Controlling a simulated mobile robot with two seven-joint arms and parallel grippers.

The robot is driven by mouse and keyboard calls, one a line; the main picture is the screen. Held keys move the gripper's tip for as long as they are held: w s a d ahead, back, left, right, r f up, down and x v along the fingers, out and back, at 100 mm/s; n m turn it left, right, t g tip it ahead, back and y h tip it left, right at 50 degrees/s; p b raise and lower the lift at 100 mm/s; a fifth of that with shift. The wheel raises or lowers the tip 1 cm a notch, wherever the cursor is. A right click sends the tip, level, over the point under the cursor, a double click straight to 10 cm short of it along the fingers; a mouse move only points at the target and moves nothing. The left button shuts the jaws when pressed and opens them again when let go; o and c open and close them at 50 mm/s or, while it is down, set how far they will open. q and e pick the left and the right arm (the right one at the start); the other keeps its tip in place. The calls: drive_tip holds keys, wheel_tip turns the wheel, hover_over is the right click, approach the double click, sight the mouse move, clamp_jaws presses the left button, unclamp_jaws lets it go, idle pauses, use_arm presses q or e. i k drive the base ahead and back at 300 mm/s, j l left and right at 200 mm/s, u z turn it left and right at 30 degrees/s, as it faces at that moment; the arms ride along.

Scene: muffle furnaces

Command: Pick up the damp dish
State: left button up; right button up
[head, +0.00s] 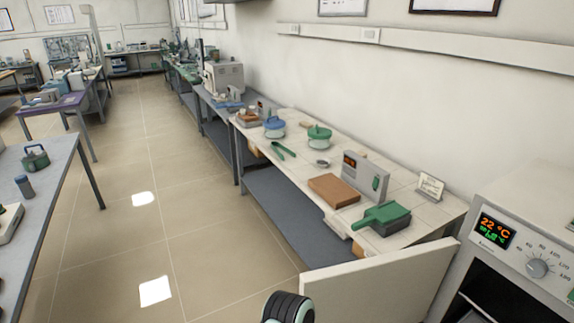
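A small, low grey dish (322,163) sits on the white-topped bench (400,180) along the right wall. It is small in the view, and I cannot tell whether it is damp. It stands between green tongs (283,150) and a grey instrument with a display (366,176). Neither of my grippers shows. A dark, ribbed rounded part with a pale teal rim, which looks like part of my own arm, rises at the bottom edge. It is well apart from the dish.
A furnace (537,265) reading 22 °C stands at right, its pale door (380,285) swung open beside the bench. The bench also holds a brown block (333,190), a green scoop-like item (380,215), and blue (274,127) and green (319,136) lidded pots. The tiled aisle (190,200) is clear.

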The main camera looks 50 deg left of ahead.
sight(322, 163)
drive_tip(key=u, duration=1.4)
drive_tip(key=i+j+z, duration=0.1)
drive_tip(key=j, duration=0.3)
drive_tip(key=i+j+z, duration=0.1)
drive_tip(key=j, duration=0.3)
drive_tip(key=i+j, duration=0.25)
drive_tip(key=j, duration=0.15)
drive_tip(key=i+j+z, duration=0.15)
drive_tip(key=j, duration=0.25)
drive_tip(key=i+j+z, duration=0.1)
drive_tip(key=j, duration=0.3)
